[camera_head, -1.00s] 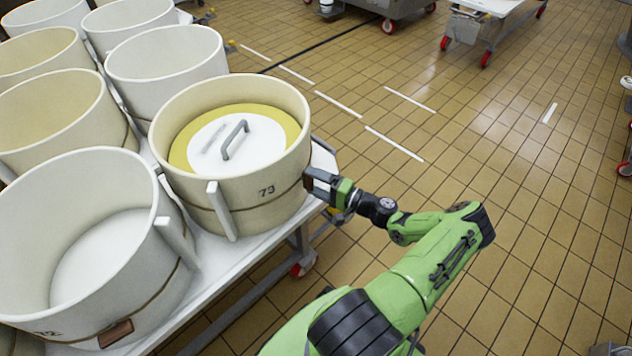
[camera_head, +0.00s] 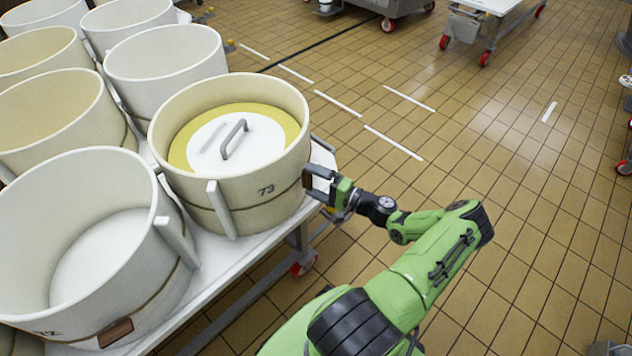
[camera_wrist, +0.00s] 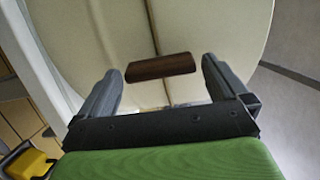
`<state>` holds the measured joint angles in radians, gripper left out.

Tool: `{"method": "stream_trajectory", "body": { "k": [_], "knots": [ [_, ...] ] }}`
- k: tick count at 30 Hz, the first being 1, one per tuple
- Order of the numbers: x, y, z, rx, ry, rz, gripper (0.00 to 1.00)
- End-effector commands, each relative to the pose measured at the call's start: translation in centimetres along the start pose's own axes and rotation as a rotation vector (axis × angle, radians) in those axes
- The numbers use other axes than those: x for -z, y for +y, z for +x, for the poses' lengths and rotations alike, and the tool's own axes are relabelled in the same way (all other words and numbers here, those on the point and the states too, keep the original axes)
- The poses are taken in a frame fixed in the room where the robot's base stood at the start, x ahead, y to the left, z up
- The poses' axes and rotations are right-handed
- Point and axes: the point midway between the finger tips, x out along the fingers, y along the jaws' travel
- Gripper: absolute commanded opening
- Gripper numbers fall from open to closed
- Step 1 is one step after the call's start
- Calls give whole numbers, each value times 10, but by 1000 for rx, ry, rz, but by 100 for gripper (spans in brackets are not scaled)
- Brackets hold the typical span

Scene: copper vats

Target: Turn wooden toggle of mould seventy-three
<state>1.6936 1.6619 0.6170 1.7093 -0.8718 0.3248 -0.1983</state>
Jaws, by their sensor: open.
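Mould seventy-three (camera_head: 262,205) is a cream round mould with "73" on its wall and a cord around it. A white disc with a grey handle (camera_head: 234,139) lies inside, over a yellow layer. Its dark brown wooden toggle (camera_wrist: 160,67) shows in the wrist view, lying across the cord and slightly tilted. In the head view the toggle (camera_head: 307,179) is partly hidden by my gripper. My gripper (camera_head: 309,182) is at the mould's right side with its jaws apart. In the wrist view the fingers (camera_wrist: 160,85) stand on either side of the toggle, with gaps.
Mould seventy-two (camera_head: 90,250) stands at front left with its own brown toggle (camera_head: 116,333). Several other moulds (camera_head: 165,65) crowd the table to the left and behind. The white table edge (camera_head: 262,243) runs below my gripper. The tiled floor (camera_head: 480,160) to the right is open.

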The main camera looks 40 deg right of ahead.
Motion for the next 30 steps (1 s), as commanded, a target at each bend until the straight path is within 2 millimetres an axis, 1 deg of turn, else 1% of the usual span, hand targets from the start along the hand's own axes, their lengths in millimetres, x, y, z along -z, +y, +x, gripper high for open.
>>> {"method": "stream_trajectory", "body": {
  "k": [2, 5, 8, 15, 19, 21, 24, 30],
  "knots": [
    [0, 0, -3, 0, 1, -1, 100],
    [1, -1, -17, -2, 4, -1, 100],
    [2, -2, -43, -2, 7, -2, 100],
    [1, -1, -112, -3, 6, -1, 100],
    [1, 0, -140, -1, 4, -1, 100],
    [1, 0, -150, 0, 3, -1, 100],
    [0, 0, -157, 0, 0, 0, 100],
    [0, 0, -158, 0, -1, 1, 100]
  ]
}}
